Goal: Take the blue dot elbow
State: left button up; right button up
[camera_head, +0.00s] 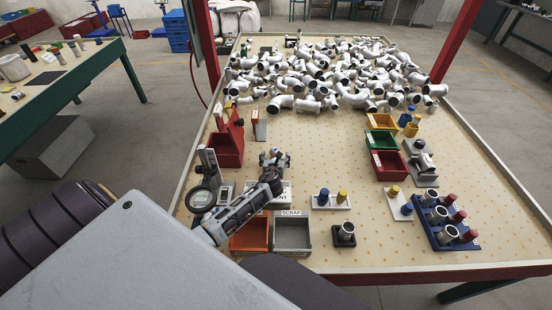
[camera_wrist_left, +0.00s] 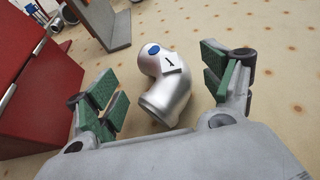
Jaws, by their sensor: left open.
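A silver-grey pipe elbow (camera_wrist_left: 172,92) with a blue dot and a small dark mark lies on the dotted tabletop in the left wrist view. My left gripper (camera_wrist_left: 160,82) is open, its green-padded fingers on either side of the elbow with visible gaps. In the head view, my left gripper (camera_head: 275,159) is low over the table, right of the red bin; the elbow is hard to tell apart from the fingers there. My right gripper is not in view.
A red bin (camera_head: 226,150) stands close left of my left gripper, also in the left wrist view (camera_wrist_left: 40,85). A large pile of elbows (camera_head: 325,70) covers the far table. An orange bin (camera_head: 249,234) and grey scrap bin (camera_head: 292,233) stand nearer.

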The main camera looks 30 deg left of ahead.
pick_arm(q)
jog(key=shift+w+a+f, duration=0.1)
jog(key=shift+c, duration=0.5)
jog(key=c, duration=1.4)
jog(key=shift+o, duration=0.2)
jog(key=shift+r, duration=0.25)
jog(key=shift+r+p, duration=0.65)
jog(key=shift+r, duration=4.25)
